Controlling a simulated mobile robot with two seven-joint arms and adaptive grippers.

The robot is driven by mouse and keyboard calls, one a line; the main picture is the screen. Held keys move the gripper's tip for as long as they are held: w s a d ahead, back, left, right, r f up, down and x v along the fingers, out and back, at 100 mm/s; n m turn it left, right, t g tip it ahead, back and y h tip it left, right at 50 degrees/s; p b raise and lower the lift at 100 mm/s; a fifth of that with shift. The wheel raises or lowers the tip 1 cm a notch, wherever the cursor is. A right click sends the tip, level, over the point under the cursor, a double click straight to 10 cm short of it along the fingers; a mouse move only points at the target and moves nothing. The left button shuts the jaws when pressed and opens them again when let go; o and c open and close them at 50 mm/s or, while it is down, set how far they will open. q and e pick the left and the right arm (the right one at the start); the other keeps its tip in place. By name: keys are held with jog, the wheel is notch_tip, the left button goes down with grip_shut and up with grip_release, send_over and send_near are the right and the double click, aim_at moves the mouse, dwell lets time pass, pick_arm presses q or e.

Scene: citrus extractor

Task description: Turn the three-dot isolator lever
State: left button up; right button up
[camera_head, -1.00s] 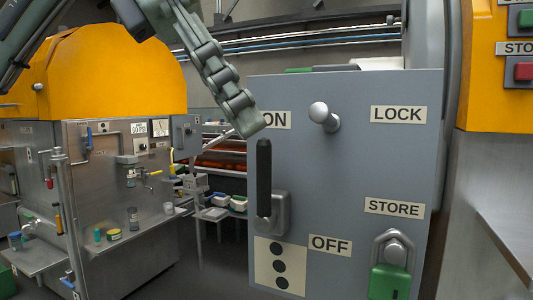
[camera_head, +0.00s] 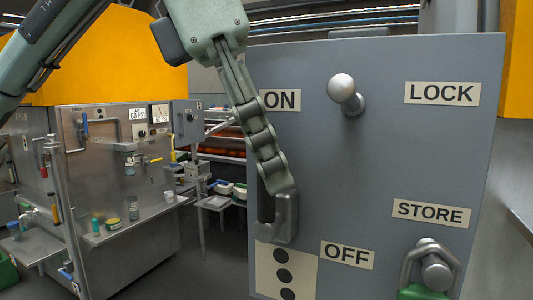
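The isolator lever has a grey base (camera_head: 288,222) at the left edge of the grey panel (camera_head: 400,160), above a plate with three black dots (camera_head: 285,268). Its black handle is mostly hidden behind my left gripper; a dark strip shows beside the fingertip. The ON label (camera_head: 281,101) is above and the OFF label (camera_head: 347,255) is below right. My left gripper (camera_head: 276,180) reaches down from above, its finger in front of the handle. One finger covers the other, so its opening and any contact are unclear. My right gripper is not in view.
A silver knob (camera_head: 342,90) sticks out right of ON, beside the LOCK label (camera_head: 442,93). A green padlock (camera_head: 425,290) hangs below the STORE label (camera_head: 431,213). A steel machine with a yellow cover (camera_head: 130,60) stands at the left.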

pick_arm(q)
jog(key=shift+c, duration=0.2)
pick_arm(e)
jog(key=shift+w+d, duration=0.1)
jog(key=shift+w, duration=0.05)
pick_arm(q)
grip_shut()
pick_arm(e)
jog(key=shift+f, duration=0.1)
pick_arm(q)
jog(key=shift+d+r+y+p, duration=0.1)
jog(key=shift+d+y+p, duration=0.05)
jog(key=shift+y+p, duration=0.2)
jog(key=d+y+p, duration=0.1)
jog(key=d+t+y, duration=0.1)
jog(key=s+d+f+t+y+p, duration=0.1)
jog(key=y, duration=0.1)
jog(key=shift+s+m+p, duration=0.1)
jog(key=shift+m+p, duration=0.2)
jog(key=shift+d+f+y, duration=0.1)
jog(key=shift+y, duration=0.25)
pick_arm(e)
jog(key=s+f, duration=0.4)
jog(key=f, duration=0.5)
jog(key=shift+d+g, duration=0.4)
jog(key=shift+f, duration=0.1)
pick_arm(q)
jog(key=shift+o, duration=0.2)
grip_release()
